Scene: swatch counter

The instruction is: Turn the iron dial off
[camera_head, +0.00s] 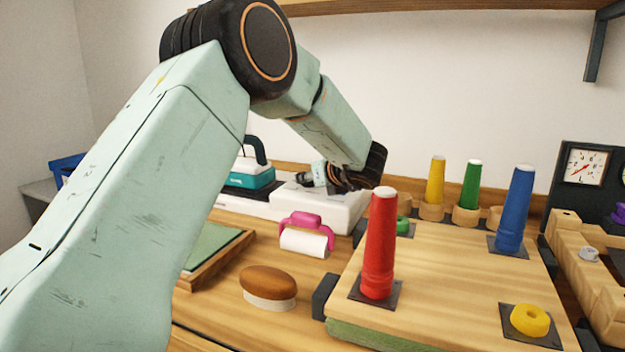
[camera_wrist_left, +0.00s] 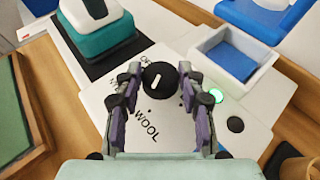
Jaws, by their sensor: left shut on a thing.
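The iron dial (camera_wrist_left: 153,80) is a black round knob with a white pointer mark, on a pale panel (camera_wrist_left: 95,98). The mark tilts up and slightly right in the left wrist view. The lettering "WOOL" shows below the knob, and partly hidden letters starting "O" show at its upper left. My left gripper (camera_wrist_left: 160,82) is shut on the dial, one finger on each side. In the head view my left gripper (camera_head: 322,180) is small, over the white base (camera_head: 325,212). The teal iron (camera_head: 248,178) stands left of it. A green light (camera_wrist_left: 216,95) glows right of the dial. My right gripper is not in view.
A pink-handled lint roller (camera_head: 304,243) and a brown brush (camera_head: 268,282) lie in front of the base. A white tray (camera_wrist_left: 232,55) with blue inside adjoins the panel.

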